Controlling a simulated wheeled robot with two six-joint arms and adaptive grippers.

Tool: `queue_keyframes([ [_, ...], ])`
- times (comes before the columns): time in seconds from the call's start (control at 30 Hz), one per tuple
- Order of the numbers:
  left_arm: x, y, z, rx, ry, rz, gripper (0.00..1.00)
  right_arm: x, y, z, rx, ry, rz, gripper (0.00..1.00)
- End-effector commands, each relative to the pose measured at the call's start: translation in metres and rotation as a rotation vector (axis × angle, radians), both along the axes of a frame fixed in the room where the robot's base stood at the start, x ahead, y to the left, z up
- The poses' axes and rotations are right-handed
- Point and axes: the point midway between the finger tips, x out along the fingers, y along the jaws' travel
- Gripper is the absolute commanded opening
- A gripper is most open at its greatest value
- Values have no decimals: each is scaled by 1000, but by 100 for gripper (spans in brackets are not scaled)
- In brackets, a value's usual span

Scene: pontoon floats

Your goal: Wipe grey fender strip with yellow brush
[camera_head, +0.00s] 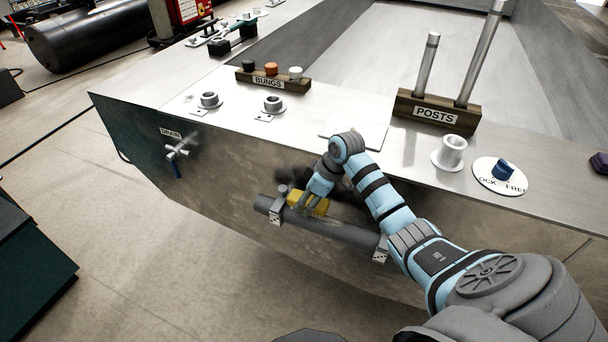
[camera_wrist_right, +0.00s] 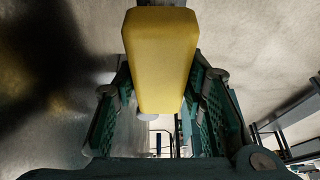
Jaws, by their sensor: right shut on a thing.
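The grey fender strip (camera_head: 340,232) is a round bar held by two brackets along the side of the metal pontoon. My right gripper (camera_head: 303,204) is at the left part of the strip, near the left bracket (camera_head: 277,209). It is shut on the yellow brush (camera_head: 318,206), which lies at the strip's upper side in the head view. I cannot tell if brush and strip touch. In the right wrist view the yellow block of the brush (camera_wrist_right: 160,55) sits between the two fingers; the strip cannot be made out there. My left gripper is out of view.
A drain valve (camera_head: 178,151) sticks out of the pontoon side at the left. On the deck stand a BUNGS block (camera_head: 273,83), a POSTS block (camera_head: 437,112) with two posts, several metal sockets and a white disc (camera_head: 484,181) with a blue knob. The floor in front is clear.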

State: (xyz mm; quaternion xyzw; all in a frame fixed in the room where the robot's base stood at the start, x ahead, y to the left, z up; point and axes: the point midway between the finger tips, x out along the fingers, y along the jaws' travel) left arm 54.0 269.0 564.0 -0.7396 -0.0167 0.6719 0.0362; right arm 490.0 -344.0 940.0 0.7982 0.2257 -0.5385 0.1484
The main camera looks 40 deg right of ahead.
Motion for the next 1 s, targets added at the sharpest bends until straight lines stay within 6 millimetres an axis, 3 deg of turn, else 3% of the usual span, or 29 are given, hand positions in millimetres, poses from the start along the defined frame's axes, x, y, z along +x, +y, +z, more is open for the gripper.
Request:
queue_keyframes([
  [0.03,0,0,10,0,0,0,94,1,0,11,-2,-4,1,15],
  [0.6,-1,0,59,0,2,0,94,0,-3,57,-2,-5,-4,15],
  [1.0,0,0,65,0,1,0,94,0,-3,65,-2,-5,-4,15],
])
